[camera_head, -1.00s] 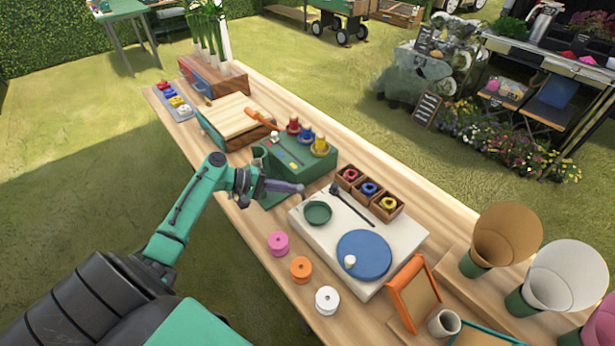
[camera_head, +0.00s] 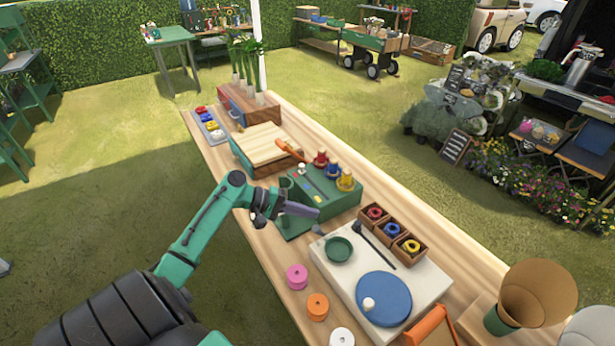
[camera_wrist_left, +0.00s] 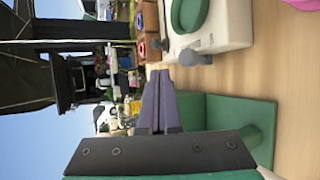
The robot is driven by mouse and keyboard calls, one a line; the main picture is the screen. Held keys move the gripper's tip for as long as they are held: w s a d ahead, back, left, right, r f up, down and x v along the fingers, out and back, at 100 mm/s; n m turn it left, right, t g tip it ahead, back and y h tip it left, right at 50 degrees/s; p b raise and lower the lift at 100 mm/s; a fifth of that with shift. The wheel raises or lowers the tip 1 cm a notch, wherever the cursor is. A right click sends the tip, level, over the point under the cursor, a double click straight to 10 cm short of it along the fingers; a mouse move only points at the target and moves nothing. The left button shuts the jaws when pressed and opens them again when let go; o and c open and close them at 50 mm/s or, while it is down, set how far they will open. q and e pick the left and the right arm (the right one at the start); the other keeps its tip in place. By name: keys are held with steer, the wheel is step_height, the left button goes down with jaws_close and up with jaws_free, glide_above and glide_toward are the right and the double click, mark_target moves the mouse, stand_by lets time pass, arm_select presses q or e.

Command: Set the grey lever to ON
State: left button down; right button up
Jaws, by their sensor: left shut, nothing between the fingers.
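A small grey lever (camera_head: 318,229) sticks out from the near left side of the white turntable base (camera_head: 325,267). In the left wrist view the grey lever (camera_wrist_left: 195,58) shows as a rounded grey knob by the base's edge. I cannot read any ON mark. My left gripper (camera_head: 317,214) is shut and empty, its fingertips just beyond the lever and apart from it. In the left wrist view the shut fingers (camera_wrist_left: 159,76) point past the lever. My right gripper is not in view.
A green block with coloured spools (camera_head: 325,205) stands behind the gripper. The base carries a green dish (camera_head: 338,249), a dark stick-like tool (camera_head: 375,246) and a blue disc (camera_head: 384,299). Pink (camera_head: 297,276) and orange (camera_head: 317,307) spools stand on the table's near edge.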

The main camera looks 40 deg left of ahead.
arm_select(q)
step_height(320, 180, up, 16)
steer(key=b, duration=0.1)
steer(key=shift+b, duration=0.35)
steer(key=shift+a+f, duration=0.1)
steer(key=shift+a, duration=0.05)
